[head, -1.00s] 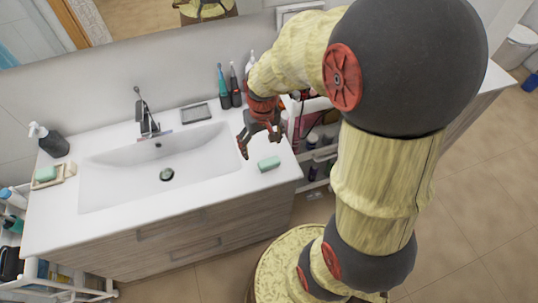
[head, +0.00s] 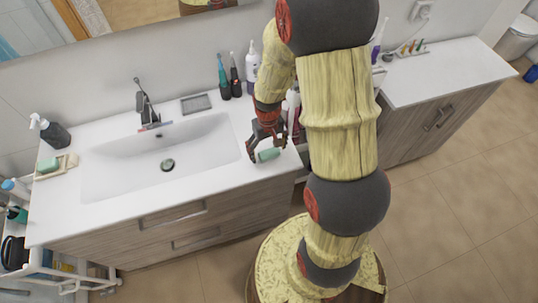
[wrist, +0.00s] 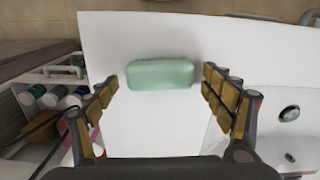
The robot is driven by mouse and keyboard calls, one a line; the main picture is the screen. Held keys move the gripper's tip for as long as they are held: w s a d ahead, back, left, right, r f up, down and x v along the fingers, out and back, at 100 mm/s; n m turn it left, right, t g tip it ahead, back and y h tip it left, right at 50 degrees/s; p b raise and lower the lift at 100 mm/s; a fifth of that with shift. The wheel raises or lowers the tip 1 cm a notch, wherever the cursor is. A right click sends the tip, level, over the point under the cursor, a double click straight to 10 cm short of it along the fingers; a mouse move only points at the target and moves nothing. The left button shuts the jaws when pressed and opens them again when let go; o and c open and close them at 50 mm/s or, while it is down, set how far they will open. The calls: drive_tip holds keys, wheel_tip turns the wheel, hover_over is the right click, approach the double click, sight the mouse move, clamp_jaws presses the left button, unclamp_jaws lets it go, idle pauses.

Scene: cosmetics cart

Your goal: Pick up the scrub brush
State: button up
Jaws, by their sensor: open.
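The scrub brush, as I take it, is a pale green rounded block (head: 268,155) lying on the white counter right of the sink, near the front edge. My gripper (head: 267,148) is above it, pointing down, and partly covers it in the head view. In the wrist view the brush (wrist: 160,74) lies crosswise between the two open fingers (wrist: 160,84), a little toward the far side of their tips. A gap shows at each end, so the fingers do not appear to touch it. Bristles cannot be made out.
The sink basin (head: 130,165) is left of my gripper. Electric toothbrushes (head: 236,78) and a white-purple bottle (head: 252,65) stand behind. A cart with several bottles (wrist: 50,96) is beside the counter. Another green bar (head: 48,164) lies on a dish at far left.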

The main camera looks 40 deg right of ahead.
drive_tip(key=shift+f, duration=0.1)
drive_tip(key=shift+c, duration=1.2)
drive_tip(key=c, duration=1)
